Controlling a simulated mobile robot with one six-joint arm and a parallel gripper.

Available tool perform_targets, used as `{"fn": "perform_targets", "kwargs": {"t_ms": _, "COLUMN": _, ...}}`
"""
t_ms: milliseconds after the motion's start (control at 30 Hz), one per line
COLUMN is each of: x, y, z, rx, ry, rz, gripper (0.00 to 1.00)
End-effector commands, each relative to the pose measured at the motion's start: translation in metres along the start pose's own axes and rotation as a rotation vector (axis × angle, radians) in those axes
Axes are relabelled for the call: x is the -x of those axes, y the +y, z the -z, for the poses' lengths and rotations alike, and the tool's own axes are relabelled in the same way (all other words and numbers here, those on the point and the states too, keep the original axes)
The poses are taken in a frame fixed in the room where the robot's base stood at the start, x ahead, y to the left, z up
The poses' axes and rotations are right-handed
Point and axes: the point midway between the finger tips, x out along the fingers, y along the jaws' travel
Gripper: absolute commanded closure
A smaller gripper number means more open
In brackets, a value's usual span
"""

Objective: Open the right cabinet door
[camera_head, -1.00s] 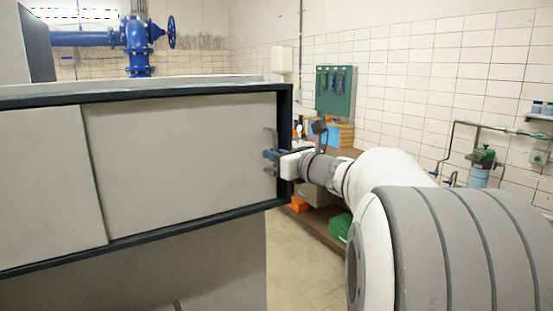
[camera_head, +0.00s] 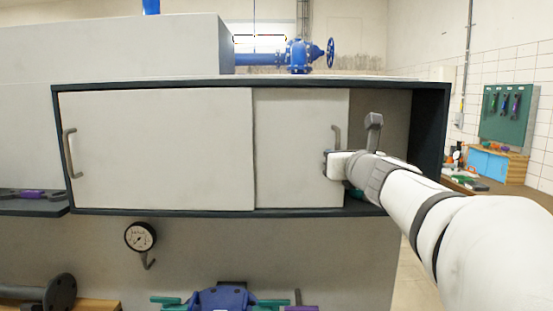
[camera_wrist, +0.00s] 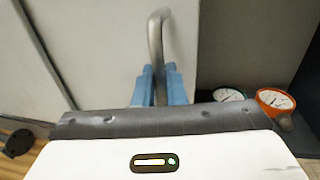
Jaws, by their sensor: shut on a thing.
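The right cabinet door (camera_head: 295,150) is a pale grey sliding panel, slid left partly behind the left door (camera_head: 160,150), so a dark gap (camera_head: 395,130) shows at the cabinet's right end. Its grey bar handle (camera_head: 337,135) stands near its right edge. My gripper (camera_head: 331,165) is at the lower part of this handle. In the wrist view the blue fingers (camera_wrist: 160,87) are shut on the handle (camera_wrist: 157,45), one on each side.
Inside the opening, the wrist view shows a white-faced gauge (camera_wrist: 228,95) and an orange gauge (camera_wrist: 274,99). The dark cabinet frame (camera_head: 430,130) stands right of the gap. A gauge (camera_head: 140,237) and blue parts (camera_head: 222,299) are below. A pegboard (camera_head: 508,114) hangs at right.

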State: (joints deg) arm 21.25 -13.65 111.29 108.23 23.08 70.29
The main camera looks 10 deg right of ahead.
Motion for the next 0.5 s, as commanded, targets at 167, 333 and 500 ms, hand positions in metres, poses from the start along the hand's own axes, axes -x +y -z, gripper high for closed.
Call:
{"fn": "perform_targets", "kwargs": {"t_ms": 167, "x": 0.001, "y": -0.0053, "z": 0.0002, "rx": 0.0, "ry": 0.001, "rz": 0.011, "gripper": 1.0}}
{"fn": "perform_targets", "kwargs": {"t_ms": 333, "x": 0.0014, "y": -0.0074, "z": 0.0001, "rx": 0.0, "ry": 0.001, "rz": 0.014, "gripper": 0.89}}
{"fn": "perform_targets", "kwargs": {"t_ms": 500, "x": 0.0015, "y": -0.0078, "z": -0.0001, "rx": 0.0, "ry": 0.0, "rz": 0.015, "gripper": 0.75}}
